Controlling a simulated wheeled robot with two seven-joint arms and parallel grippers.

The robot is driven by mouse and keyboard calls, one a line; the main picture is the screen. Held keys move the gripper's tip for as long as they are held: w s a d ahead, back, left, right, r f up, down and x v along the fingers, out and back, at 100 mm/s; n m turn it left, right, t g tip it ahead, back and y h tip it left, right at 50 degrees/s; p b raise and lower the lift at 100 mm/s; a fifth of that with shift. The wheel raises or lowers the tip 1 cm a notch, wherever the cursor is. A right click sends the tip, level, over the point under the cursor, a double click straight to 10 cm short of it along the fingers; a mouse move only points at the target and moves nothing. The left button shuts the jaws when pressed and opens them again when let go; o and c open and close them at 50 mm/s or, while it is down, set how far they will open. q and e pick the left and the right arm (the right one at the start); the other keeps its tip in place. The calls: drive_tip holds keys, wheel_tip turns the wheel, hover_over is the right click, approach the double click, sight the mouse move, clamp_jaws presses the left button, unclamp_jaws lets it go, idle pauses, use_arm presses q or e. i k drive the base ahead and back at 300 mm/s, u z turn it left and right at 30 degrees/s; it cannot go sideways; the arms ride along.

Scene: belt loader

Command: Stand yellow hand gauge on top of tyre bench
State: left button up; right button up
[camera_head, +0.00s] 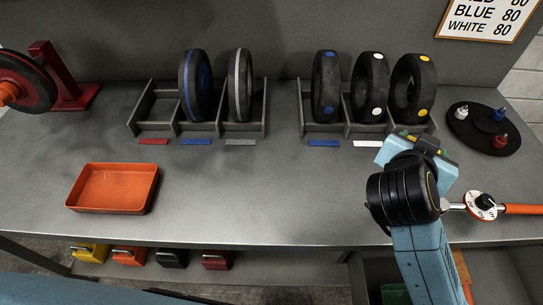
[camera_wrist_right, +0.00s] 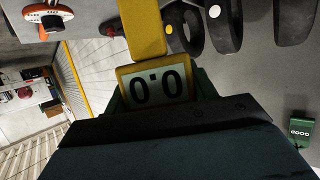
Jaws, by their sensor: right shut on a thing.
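The yellow hand gauge (camera_wrist_right: 143,32) shows in the right wrist view, with a square display reading 0.0. My right gripper (camera_head: 420,148) is shut on it and holds it in front of the wrist camera. In the head view the gripper is over the right part of the grey tyre bench (camera_head: 250,205), in front of the tyre with yellow dots. There the wrist hides most of the gauge; only small yellow patches show. I cannot tell the gap between gauge and bench top. My left gripper is out of view.
Tyres stand in two divided racks (camera_head: 264,125) at the back. An orange tray (camera_head: 112,188) lies at left, a red wheel stand (camera_head: 62,80) behind it. A black round tray (camera_head: 470,135) and an orange-handled dial tool (camera_head: 520,209) are at right. The bench middle is clear.

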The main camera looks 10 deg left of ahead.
sight(293, 189)
drive_tip(key=u, duration=0.9)
drive_tip(key=k, duration=0.45)
drive_tip(key=u, duration=0.45)
